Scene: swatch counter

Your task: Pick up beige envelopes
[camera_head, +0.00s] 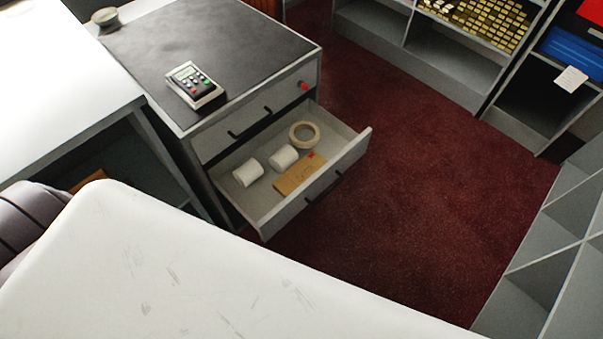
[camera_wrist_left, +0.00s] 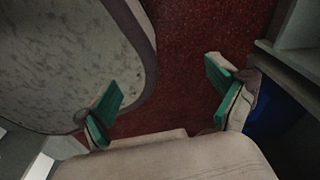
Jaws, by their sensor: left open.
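A beige envelope (camera_head: 299,174) with a small red mark lies in the open lower drawer (camera_head: 350,153) of the grey cabinet. It rests near the drawer's front wall. Only one envelope is clear to me. My left gripper (camera_wrist_left: 160,103) shows in the left wrist view, with its two green-padded fingers wide apart and nothing between them. Dark red carpet lies beyond the fingers. The head view shows neither gripper, and the envelope is not in the wrist view.
Two white rolls (camera_head: 283,158) and a tape ring (camera_head: 304,135) share the drawer. A calculator-like device (camera_head: 194,84) sits on the cabinet's dark top (camera_head: 215,40). Shelves (camera_head: 440,55) stand at the back and right. The red carpet (camera_head: 425,170) between is clear.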

